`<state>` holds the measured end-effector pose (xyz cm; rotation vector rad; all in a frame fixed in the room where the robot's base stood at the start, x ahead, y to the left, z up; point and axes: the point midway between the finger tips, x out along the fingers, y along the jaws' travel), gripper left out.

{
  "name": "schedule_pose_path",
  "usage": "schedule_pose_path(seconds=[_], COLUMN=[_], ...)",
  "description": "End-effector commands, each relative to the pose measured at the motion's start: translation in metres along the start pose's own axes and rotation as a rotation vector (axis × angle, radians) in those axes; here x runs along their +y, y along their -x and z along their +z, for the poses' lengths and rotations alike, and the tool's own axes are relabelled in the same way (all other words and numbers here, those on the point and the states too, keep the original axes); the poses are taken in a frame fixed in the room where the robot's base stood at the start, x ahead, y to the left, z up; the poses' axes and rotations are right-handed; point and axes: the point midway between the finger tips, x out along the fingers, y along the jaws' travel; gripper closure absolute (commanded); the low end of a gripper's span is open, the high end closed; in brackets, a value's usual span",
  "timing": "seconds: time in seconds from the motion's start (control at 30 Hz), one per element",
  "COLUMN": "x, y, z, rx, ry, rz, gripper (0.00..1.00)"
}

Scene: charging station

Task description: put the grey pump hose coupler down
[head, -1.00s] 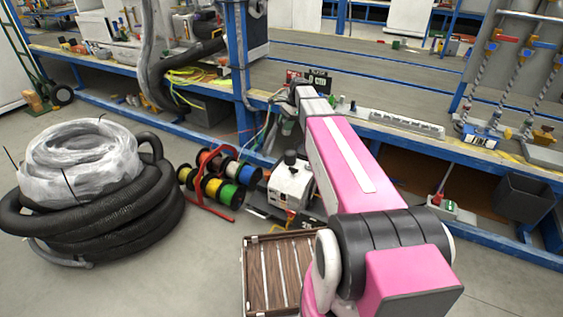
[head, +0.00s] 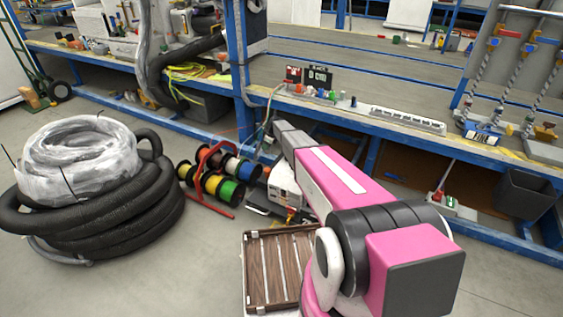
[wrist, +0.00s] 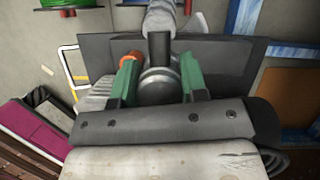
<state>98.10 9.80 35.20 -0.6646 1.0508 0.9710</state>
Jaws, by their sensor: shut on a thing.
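In the wrist view the green fingers of my gripper (wrist: 160,84) sit on either side of a round grey metal part, the grey pump hose coupler (wrist: 159,88), and are shut on it. A pale grey hose-like piece (wrist: 160,17) shows just beyond it at the top. A dark flat plate (wrist: 225,60) lies behind the fingers. Whether the coupler touches the plate cannot be told. In the head view my arm hides the gripper and the coupler.
A white machine (head: 284,185) stands partly behind my arm on the floor. Cable spools (head: 222,178) on a red rack and a coiled black hose (head: 95,215) lie to its left. A slatted wooden crate (head: 262,270) is in front. The blue-framed bench (head: 400,135) runs behind.

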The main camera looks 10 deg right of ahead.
Motion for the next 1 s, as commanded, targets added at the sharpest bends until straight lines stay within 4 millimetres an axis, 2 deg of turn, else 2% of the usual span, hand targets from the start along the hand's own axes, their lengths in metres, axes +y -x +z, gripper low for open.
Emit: schedule_pose_path(seconds=[0.03, 0.23, 0.7, 0.83, 1.0], x=[-0.004, -0.019, -0.094, -0.103, -0.106], y=[-0.009, -0.025, -0.057, -0.061, -0.066], z=[0.0, -0.009, -0.071, -0.079, -0.084], rx=[0.0, -0.002, -0.001, -0.002, -0.002], ry=[-0.013, -0.035, -0.034, -0.032, -0.031], rz=[-0.004, -0.014, -0.013, -0.013, -0.012], gripper=[0.89, 0.89, 0.89, 0.89, 0.89])
